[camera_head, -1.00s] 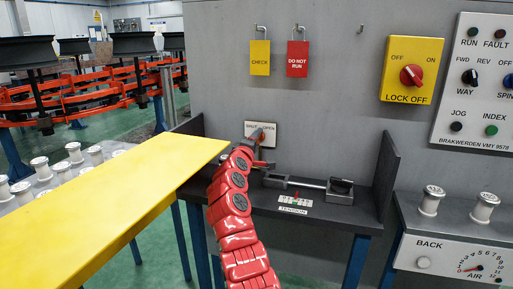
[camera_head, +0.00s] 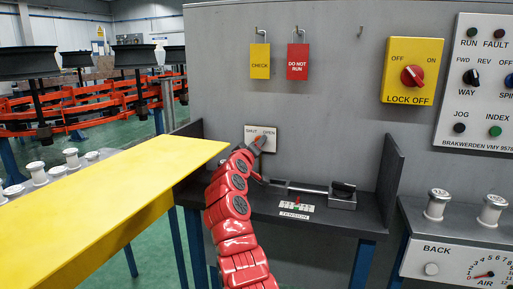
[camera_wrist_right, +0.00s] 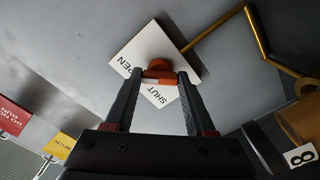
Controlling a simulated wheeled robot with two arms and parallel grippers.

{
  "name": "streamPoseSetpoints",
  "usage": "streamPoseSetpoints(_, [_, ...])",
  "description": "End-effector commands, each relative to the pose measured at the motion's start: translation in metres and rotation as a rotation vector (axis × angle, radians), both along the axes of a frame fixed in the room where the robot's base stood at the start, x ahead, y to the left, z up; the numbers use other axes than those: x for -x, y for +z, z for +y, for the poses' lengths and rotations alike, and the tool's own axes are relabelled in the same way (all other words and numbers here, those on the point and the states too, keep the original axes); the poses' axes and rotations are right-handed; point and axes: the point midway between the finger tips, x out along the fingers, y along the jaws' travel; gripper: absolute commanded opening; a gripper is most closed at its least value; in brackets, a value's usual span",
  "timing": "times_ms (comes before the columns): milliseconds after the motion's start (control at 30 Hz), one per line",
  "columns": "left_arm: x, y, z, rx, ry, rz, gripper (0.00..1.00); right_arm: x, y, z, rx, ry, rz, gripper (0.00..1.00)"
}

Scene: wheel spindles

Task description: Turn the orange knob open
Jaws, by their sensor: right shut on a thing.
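The orange knob (camera_wrist_right: 157,66) sits on a white plate (camera_wrist_right: 128,58) lettered SHUT and OPEN on the grey machine wall. In the wrist view both fingers of my right gripper (camera_wrist_right: 159,76) are shut on the knob, one on each side. In the head view my red right arm rises from the bottom to the plate (camera_head: 250,131), with its gripper (camera_head: 257,148) at the knob. The gripper covers much of the knob there, and its exact pointing is hard to tell. My left gripper is not in view.
A dark shelf with a TENSION label (camera_head: 296,216) and a metal slide (camera_head: 312,189) lies just below right of the knob. A yellow tabletop (camera_head: 110,195) reaches in from the left. Yellow (camera_head: 260,62) and red (camera_head: 298,62) tags hang above.

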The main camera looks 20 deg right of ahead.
Motion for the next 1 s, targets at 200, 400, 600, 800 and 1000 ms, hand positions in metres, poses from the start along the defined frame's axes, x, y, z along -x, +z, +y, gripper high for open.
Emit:
streamPoseSetpoints(200, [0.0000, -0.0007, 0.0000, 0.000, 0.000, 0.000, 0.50, -0.0003, -0.0028, 0.0001, -0.009, -0.001, 0.000, 0.00])
streamPoseSetpoints(400, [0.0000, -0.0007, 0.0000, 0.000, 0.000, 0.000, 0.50, -0.0003, -0.0028, 0.0001, -0.009, -0.001, 0.000, 0.00])
streamPoseSetpoints(600, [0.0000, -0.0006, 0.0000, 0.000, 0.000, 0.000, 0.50, -0.0002, -0.0018, 0.0001, -0.008, -0.001, -0.001, 0.85])
streamPoseSetpoints(800, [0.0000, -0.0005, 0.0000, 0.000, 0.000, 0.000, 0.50, -0.0001, -0.0011, 0.0000, -0.007, -0.001, -0.002, 0.85])
streamPoseSetpoints(1000, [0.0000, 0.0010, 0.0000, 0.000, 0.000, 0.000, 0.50, 0.0028, 0.0000, 0.0028, -0.006, 0.000, -0.004, 0.85])
